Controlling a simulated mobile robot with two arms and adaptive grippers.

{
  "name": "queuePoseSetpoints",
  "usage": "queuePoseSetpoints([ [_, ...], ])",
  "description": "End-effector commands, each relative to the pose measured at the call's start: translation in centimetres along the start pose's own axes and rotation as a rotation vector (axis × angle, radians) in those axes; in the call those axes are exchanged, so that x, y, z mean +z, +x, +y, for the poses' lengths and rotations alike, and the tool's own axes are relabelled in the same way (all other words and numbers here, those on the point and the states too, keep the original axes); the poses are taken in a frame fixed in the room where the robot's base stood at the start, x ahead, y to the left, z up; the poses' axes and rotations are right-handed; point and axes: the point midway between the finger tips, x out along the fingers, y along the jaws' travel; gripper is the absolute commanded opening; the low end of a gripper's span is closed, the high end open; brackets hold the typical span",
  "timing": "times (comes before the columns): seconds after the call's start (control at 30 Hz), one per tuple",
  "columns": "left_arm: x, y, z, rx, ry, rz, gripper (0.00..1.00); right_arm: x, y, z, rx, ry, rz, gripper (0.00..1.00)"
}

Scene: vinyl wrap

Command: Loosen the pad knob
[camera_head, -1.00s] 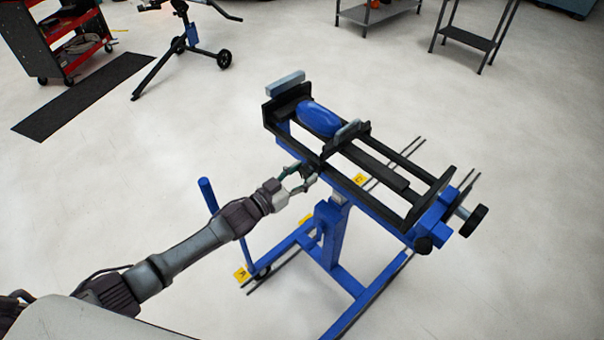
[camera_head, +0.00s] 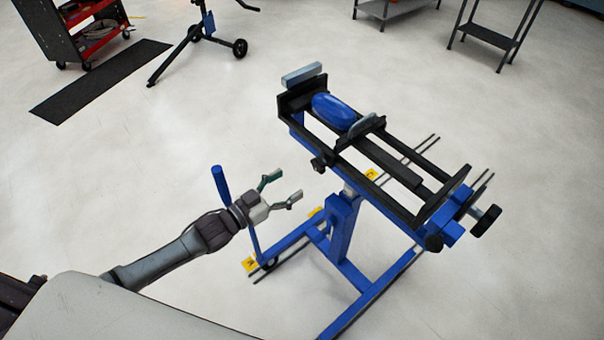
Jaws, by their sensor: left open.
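A blue stand (camera_head: 343,225) with a black rail frame on top stands right of centre. A small black knob (camera_head: 318,163) sticks out of the near side of the frame, below the grey sliding pad (camera_head: 366,126). I cannot tell from the picture whether it is loose or tight. My left gripper (camera_head: 290,184) is open and empty, below and left of that knob and apart from it. My right gripper is not in view.
A blue oval object (camera_head: 333,111) lies on the frame beside the pad. A larger black knob (camera_head: 486,221) and another (camera_head: 433,242) are at the right end. A blue upright handle (camera_head: 220,184) stands near my left gripper. Open floor lies to the left.

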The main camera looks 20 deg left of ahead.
Motion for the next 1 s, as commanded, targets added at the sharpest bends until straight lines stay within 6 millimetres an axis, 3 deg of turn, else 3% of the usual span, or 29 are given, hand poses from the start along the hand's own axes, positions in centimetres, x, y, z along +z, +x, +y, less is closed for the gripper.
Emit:
queuePoseSetpoints([
  [0.23,0.0,-2.4,0.0,0.000,0.000,0.001,0.74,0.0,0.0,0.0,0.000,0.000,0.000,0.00],
  [0.8,0.1,-2.6,-0.1,-0.003,-0.001,-0.002,0.74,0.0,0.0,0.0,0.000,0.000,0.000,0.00],
  [0.9,1.6,-2.8,-0.5,-0.027,-0.002,-0.033,0.74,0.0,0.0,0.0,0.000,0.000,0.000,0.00],
  [1.0,5.4,-3.7,-1.4,-0.086,-0.003,-0.112,0.74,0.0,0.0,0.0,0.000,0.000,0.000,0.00],
])
